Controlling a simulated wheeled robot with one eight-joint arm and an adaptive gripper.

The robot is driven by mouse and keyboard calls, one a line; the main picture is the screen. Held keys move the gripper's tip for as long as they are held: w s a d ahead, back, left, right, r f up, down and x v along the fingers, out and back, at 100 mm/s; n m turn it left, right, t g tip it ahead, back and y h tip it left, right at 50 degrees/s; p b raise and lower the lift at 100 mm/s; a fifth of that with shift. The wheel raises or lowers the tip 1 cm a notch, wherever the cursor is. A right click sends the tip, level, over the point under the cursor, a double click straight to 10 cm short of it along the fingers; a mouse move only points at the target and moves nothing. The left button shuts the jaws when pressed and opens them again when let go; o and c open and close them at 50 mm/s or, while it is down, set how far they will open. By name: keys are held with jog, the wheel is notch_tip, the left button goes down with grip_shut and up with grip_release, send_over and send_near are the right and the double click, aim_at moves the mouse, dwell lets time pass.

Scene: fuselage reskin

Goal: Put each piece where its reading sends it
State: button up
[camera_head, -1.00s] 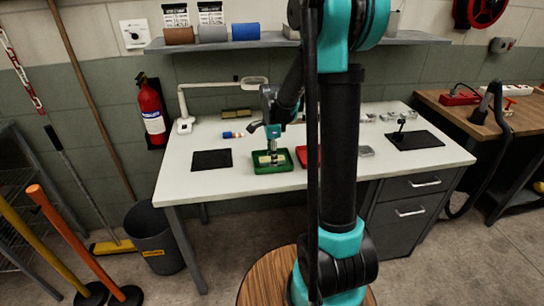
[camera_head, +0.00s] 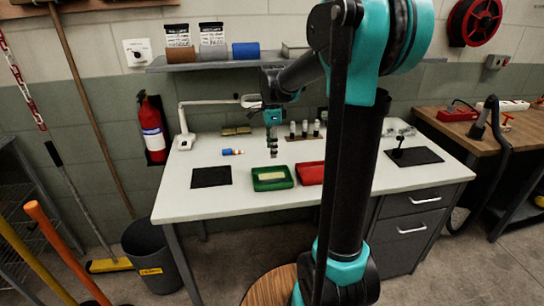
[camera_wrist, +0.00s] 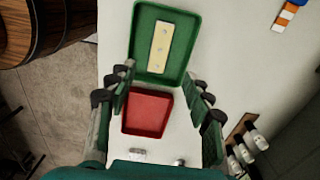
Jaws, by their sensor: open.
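The green tray (camera_head: 255,186) stands on the white table, with a pale yellow strip (camera_head: 272,176) lying in it. In the wrist view the strip (camera_wrist: 160,47) shows a row of small holes and lies flat inside the green tray (camera_wrist: 191,50). The red tray (camera_head: 311,174) is just right of the green one; in the wrist view the red tray (camera_wrist: 147,113) looks empty. My gripper (camera_head: 273,152) is open and empty above the green tray; its spread fingers (camera_wrist: 162,98) frame the red tray in the wrist view. Small metallic pieces (camera_wrist: 138,154) lie beyond the red tray.
A wooden rack (camera_head: 303,137) with several upright cylinders stands behind the trays. A blue, white and orange item (camera_head: 232,152) lies left of it. Black mats lie at left (camera_head: 211,177) and right (camera_head: 420,156); the right one bears a small stand. A lamp (camera_head: 186,132) stands at left.

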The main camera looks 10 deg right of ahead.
jog(key=s+d+f+n, duration=0.1)
jog(key=s+f+n, duration=0.1)
jog(key=s+n, duration=0.1)
jog(key=s+f+n+t, duration=0.1)
jog(key=s+f+n, duration=0.1)
jog(key=s+n, duration=0.1)
jog(key=s+d+f+n+t, duration=0.1)
jog(key=s+f+n, duration=0.1)
jog(key=s, duration=0.3)
jog(key=shift+s+d+f+n, duration=0.1)
jog(key=shift+s+d+n, duration=0.25)
jog(key=shift+n, duration=0.35)
jog(key=s+d+f+n+t, duration=0.1)
jog(key=s+f+n+t, duration=0.1)
jog(key=s+f+n, duration=0.4)
jog(key=s+n, duration=0.2)
jog(key=s, duration=0.2)
jog(key=shift+s+d+f+n, duration=0.2)
jog(key=shift+f+n, duration=0.1)
jog(key=shift+f, duration=0.1)
